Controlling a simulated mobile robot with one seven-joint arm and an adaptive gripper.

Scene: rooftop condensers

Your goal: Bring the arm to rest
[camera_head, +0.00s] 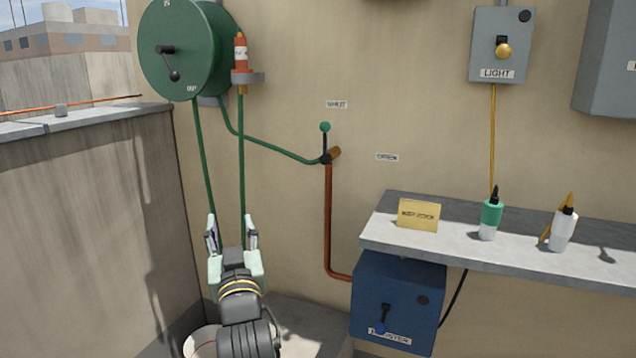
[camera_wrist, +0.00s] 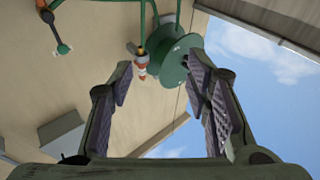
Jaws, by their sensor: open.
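My gripper (camera_head: 232,236) is open and empty, with its two fingers apart and pointing up, in the lower left of the head view. It is in front of the wall, below the green hose reel (camera_head: 180,50). Behind it in that view run the green hoses that hang from the reel. In the wrist view the two open fingers (camera_wrist: 165,105) frame the reel (camera_wrist: 174,62) and the orange-and-white nozzle (camera_wrist: 141,66), with nothing between the pads. The nozzle (camera_head: 240,55) sits upright in a grey holder beside the reel.
A grey shelf (camera_head: 400,243) at right carries a yellow card (camera_head: 418,215), a green-and-white bottle (camera_head: 490,217) and a white bottle (camera_head: 562,230). A blue box (camera_head: 396,295) is below it. A copper pipe (camera_head: 328,220) with a valve runs up the wall. A parapet (camera_head: 90,220) stands left.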

